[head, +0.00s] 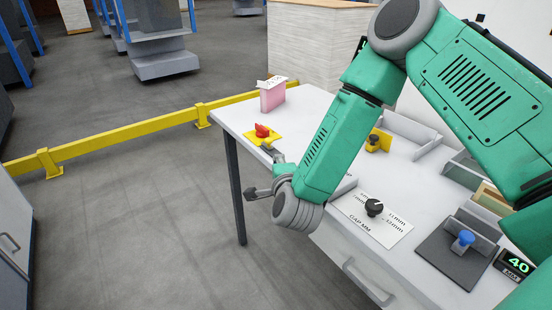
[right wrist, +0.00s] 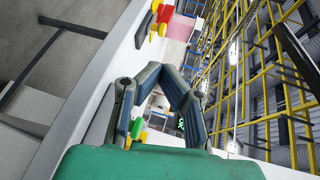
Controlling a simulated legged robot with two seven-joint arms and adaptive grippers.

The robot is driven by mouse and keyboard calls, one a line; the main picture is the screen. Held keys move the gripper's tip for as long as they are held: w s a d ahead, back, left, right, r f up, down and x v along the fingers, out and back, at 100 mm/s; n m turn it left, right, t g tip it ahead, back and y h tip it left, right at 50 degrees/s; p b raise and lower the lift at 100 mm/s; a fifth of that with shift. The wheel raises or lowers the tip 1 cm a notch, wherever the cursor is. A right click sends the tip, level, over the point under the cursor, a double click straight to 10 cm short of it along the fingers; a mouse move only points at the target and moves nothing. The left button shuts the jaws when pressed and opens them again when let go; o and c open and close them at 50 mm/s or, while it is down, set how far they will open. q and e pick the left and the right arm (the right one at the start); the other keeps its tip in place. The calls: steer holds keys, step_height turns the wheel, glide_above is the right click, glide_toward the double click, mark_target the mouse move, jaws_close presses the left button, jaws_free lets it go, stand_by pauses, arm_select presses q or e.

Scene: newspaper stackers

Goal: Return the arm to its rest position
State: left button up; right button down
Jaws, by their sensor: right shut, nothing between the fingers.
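My right arm, green with grey joints, reaches in from the upper right and bends down over the near left edge of the white table (head: 318,104). Its right gripper (head: 262,172) is near that edge, close to the red knob on a yellow plate (head: 262,132). In the right wrist view the right gripper (right wrist: 159,69) has its fingers drawn together at the tips, with nothing held. The arm hides part of the table's middle. My left gripper is not in view.
A pink box (head: 271,95) stands at the table's far left corner. A gap dial (head: 373,207), blue knob (head: 464,239) and display reading 40 (head: 515,265) are on the right side. A yellow rail (head: 120,140) crosses the floor, which is clear left of the table.

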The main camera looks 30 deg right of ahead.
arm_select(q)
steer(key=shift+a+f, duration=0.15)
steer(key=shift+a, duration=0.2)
arm_select(e)
steer(key=shift+s+a+r, duration=0.1)
steer(key=shift+a, duration=0.4)
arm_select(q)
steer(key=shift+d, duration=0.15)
arm_select(e)
steer(key=shift+d, duration=0.15)
steer(key=s+a+f+n+g+y+b, duration=0.1)
steer(key=s+a+f+n+g+y, duration=0.2)
steer(key=s+f+n, duration=0.5)
steer(key=s+a+f+n+g+y, duration=0.35)
steer(key=s+f+n, duration=0.25)
steer(key=s+f, duration=0.3)
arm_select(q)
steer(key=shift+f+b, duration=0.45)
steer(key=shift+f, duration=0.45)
arm_select(e)
steer(key=s+d+f+n+g, duration=0.1)
steer(key=s+f+n+g, duration=0.2)
steer(key=s, duration=0.6)
steer(key=s+d+f+n+g, duration=0.1)
steer(key=s+f+n+g, duration=0.2)
steer(key=s+n, duration=0.3)
steer(key=s+g, duration=0.1)
steer(key=s, duration=0.2)
steer(key=shift+d+f+h, duration=0.35)
steer(key=shift+f, duration=0.05)
